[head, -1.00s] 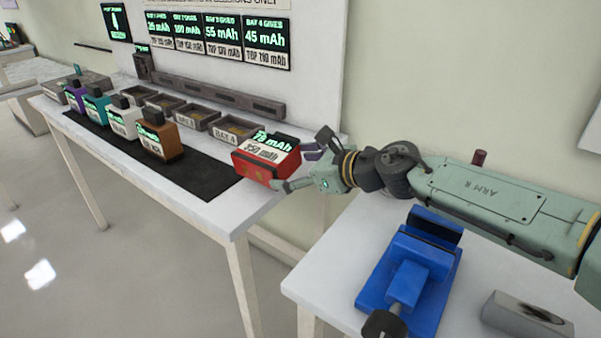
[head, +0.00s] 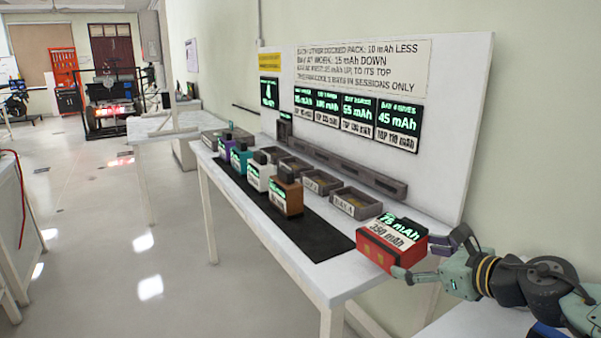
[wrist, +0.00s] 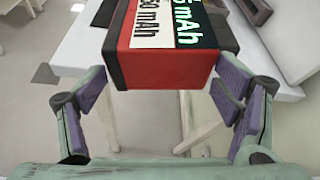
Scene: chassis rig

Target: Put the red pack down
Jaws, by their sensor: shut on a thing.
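The red pack (head: 376,254) has a dark top, a green-lit 75 mAh readout and a white 350 mAh label. My gripper (head: 418,257) is shut on it, with one finger on each side. In the wrist view the pack (wrist: 160,68) sits between the purple-padded fingers of the gripper (wrist: 163,88). The pack is at the near right end of the white table (head: 330,285), right of the black mat (head: 310,240). I cannot tell whether its underside touches the table.
Brown (head: 287,198), white (head: 259,178), teal (head: 240,160) and purple packs stand on the mat. Behind them is a row of grey bay trays, including the BAY 4 tray (head: 356,204). A signboard (head: 440,150) rises behind. The mat's near right end is bare.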

